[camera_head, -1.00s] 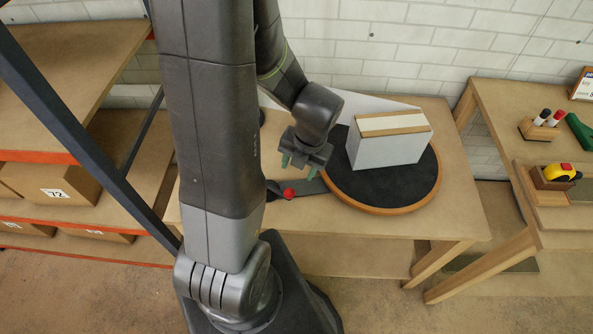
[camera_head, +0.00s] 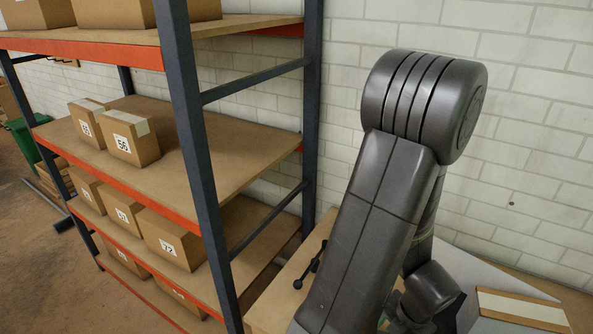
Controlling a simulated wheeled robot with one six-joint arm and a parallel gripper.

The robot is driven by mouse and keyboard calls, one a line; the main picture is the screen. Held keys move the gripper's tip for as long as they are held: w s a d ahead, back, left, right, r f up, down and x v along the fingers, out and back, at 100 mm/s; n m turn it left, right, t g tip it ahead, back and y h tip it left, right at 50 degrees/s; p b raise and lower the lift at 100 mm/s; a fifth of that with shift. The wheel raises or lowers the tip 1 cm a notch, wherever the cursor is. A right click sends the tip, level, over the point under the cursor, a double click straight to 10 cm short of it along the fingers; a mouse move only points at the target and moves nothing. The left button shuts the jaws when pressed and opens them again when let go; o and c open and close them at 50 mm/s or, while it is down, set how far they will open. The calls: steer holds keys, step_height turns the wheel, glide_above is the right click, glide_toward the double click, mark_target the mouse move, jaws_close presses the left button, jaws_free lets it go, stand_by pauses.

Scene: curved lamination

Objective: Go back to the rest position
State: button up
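My arm stands large in the right half of the head view, its elbow high against the white brick wall. A wrist link shows low behind it, near the bottom edge. My gripper's fingers are hidden or out of the picture, so its opening does not show.
A shelf rack (camera_head: 190,140) with dark posts and orange beams fills the left side, holding several numbered cardboard boxes (camera_head: 131,138). A wooden table (camera_head: 275,300) stands between rack and arm, with a small black object (camera_head: 310,265) on it.

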steer(key=f, duration=0.2)
steer(key=f+b, duration=0.1)
steer(key=f, duration=0.2)
steer(key=w+a+f, duration=0.1)
steer(key=f, duration=0.2)
steer(key=shift+w+f+b, duration=0.1)
steer(key=shift+b, duration=0.3)
